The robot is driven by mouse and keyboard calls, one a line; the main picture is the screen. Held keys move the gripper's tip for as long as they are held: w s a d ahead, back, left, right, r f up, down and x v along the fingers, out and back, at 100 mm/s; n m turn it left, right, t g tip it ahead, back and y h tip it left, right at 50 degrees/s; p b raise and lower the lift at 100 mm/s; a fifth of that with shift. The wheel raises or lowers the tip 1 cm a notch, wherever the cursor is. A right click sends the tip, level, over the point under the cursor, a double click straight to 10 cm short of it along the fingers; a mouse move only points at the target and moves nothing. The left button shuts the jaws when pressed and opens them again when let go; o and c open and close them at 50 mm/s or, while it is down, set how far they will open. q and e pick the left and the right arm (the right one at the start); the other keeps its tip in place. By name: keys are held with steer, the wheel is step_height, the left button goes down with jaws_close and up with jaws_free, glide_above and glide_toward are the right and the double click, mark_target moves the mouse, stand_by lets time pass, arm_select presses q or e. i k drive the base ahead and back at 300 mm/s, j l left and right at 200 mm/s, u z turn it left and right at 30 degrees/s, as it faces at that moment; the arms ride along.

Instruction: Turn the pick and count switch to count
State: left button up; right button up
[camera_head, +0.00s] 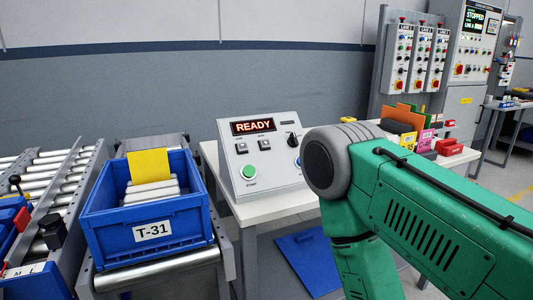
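A light grey control box (270,171) with a sloped front stands on a white table. Its display (253,127) reads READY in red. A black rotary switch (293,141) sits at the upper right of the panel, close to my arm's outline; its labels are too small to read, so I cannot tell its setting. A green button (249,172) is at the lower left, and two small dark switches are under the display. A blue button at the right is partly hidden by my green right arm. Neither of my grippers shows.
A blue crate (105,231) labelled T-31, holding white packs and a yellow card, stands on rollers left of the table (262,211). Colored cards and red bins (450,148) lie behind my arm. Line control panels (411,58) stand at the back right.

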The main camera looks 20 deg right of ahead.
mark_target(292, 141)
steer(key=z, duration=1.05)
